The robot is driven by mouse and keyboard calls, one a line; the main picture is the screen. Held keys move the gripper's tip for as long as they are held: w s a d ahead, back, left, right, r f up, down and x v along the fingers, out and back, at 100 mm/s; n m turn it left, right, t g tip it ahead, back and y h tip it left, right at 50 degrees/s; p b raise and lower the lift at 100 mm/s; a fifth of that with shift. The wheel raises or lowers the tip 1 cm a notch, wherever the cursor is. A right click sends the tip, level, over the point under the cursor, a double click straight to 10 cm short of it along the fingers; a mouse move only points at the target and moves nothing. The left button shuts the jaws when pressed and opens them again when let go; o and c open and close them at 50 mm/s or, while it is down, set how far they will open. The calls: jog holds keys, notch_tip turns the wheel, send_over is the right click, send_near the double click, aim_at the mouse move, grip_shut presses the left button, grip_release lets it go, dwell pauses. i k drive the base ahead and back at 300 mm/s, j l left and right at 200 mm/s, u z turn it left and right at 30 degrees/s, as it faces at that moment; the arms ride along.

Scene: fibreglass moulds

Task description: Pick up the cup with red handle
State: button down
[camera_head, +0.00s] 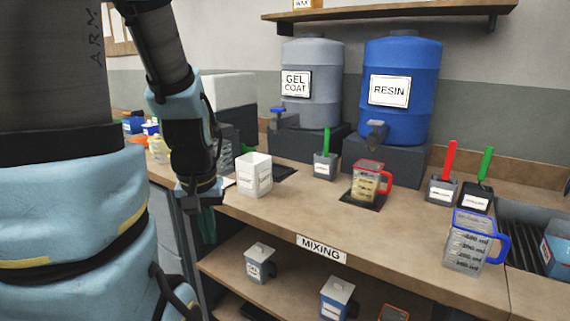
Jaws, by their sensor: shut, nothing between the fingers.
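The cup with the red handle (367,184) stands upright on a small dark mat on the mixing bench, below the tap of the blue resin barrel. It is clear with measuring marks, a red rim and yellowish contents, and its handle points right. My gripper (207,212) hangs pointing down at the bench's left front edge, well left of the cup and apart from it.
A white container (254,175) stands between my gripper and the cup. A grey pot with a green handle (325,165) is behind left of the cup. A blue-handled measuring cup (470,243) stands front right. The blue resin barrel (402,115) rises behind. Bench in front is clear.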

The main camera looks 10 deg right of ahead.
aim_at(367, 175)
jog(key=k+l+u, duration=0.2)
jog(key=l, duration=0.3)
jog(key=k+l+u, duration=0.2)
jog(key=l, duration=0.3)
jog(key=k+l+u, duration=0.15)
jog(key=l, duration=0.3)
jog(key=k+l+u, duration=0.2)
jog(key=l, duration=0.25)
jog(key=k+l+u, duration=0.2)
jog(key=l, duration=0.2)
jog(key=i+u, duration=0.1)
jog(key=i+l, duration=0.05)
jog(key=i, duration=0.05)
